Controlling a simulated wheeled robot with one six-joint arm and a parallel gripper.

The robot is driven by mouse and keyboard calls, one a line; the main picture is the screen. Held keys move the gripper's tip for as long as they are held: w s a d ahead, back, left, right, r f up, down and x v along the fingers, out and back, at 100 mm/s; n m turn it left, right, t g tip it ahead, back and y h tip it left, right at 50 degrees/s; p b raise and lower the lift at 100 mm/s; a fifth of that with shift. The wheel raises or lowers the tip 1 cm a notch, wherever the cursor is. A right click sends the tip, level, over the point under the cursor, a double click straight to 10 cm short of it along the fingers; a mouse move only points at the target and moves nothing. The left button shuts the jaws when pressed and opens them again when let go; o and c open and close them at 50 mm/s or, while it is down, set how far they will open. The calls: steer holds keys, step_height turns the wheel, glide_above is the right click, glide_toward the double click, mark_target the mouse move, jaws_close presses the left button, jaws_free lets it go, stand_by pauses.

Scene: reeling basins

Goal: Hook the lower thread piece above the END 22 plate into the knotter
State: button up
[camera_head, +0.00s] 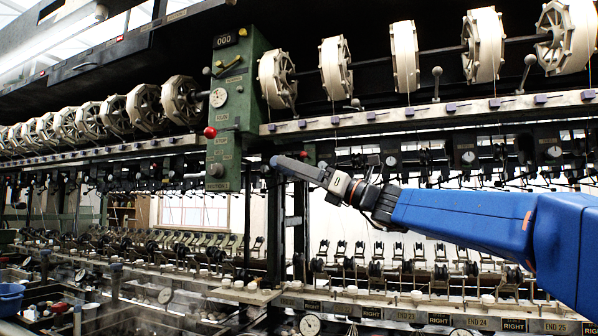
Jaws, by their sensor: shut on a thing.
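My gripper (283,163) is at the end of the blue arm, beside the lower right of the green column. Its dark fingers point left and look closed. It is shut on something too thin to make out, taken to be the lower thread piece. The END 22 plate (343,309) is a small plate on the front rail, well below and right of my gripper; its lettering is hard to read. I cannot make out the knotter or the upper thread piece among the dark fittings.
The green column (232,110) with a red knob (210,132) stands close left of my gripper. White reels (335,67) hang above a metal rail (430,112). Dark bobbin fittings (375,268) line the lower rail. A blue tub (11,299) is far left.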

steer(key=s+a, duration=0.1)
steer(key=s, duration=0.4)
steer(key=s+a, duration=0.1)
steer(key=s, duration=0.1)
steer(key=shift+s+a+f, duration=0.2)
steer(key=shift+a+f, duration=0.15)
steer(key=shift+f, duration=0.05)
